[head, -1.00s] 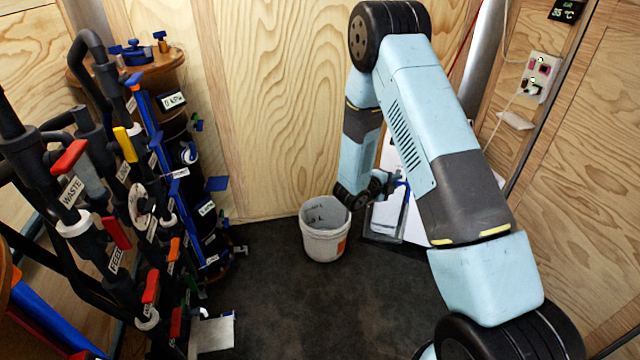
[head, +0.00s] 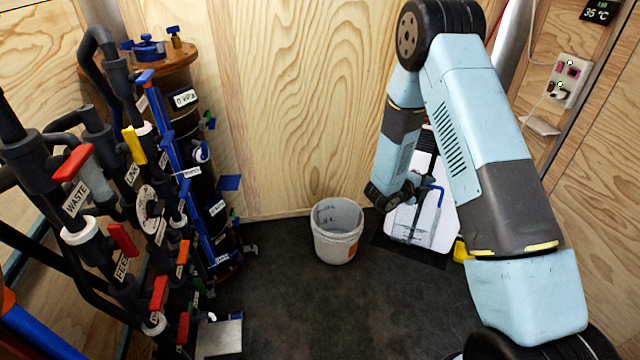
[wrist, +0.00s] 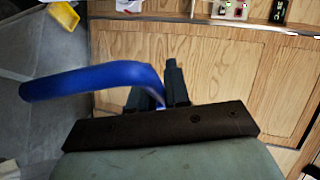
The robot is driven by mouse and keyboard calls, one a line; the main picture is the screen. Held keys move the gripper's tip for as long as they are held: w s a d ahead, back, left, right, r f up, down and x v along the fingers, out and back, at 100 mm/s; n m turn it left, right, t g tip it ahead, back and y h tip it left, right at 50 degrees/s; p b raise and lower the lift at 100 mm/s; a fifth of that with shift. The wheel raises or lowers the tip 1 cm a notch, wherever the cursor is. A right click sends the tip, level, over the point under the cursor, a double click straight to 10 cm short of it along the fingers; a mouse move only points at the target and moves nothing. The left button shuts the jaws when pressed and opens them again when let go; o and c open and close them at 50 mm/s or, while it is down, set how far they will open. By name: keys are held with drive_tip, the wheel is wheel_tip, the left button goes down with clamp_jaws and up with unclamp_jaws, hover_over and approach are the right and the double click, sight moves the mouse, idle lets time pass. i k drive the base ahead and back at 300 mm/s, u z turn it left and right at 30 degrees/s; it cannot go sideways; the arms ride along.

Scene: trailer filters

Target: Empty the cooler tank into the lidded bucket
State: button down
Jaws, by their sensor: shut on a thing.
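A white bucket (head: 323,246) with an orange label stands upright on the dark floor in the head view. Its top is open and I see no lid on it. A white upright panel-like thing (head: 408,222), which may be the cooler tank, stands right of the bucket behind my arm; I cannot tell for sure. A bent blue bar (head: 438,187) shows in front of it. In the wrist view my gripper (wrist: 160,92) is shut on the end of a bent blue bar or tube (wrist: 85,80). My fingers are hard to make out in the head view.
A rack of black pipes with red-handled valves (head: 75,163) and a dark column (head: 205,180) stand at the left. A grey metal block (head: 219,337) is low at the left. A yellow object (head: 460,250) lies at right. Floor around the bucket is clear.

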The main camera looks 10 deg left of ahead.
sight(337, 223)
drive_tip(key=z, duration=0.05)
drive_tip(key=i, duration=0.9)
drive_tip(key=u, duration=0.15)
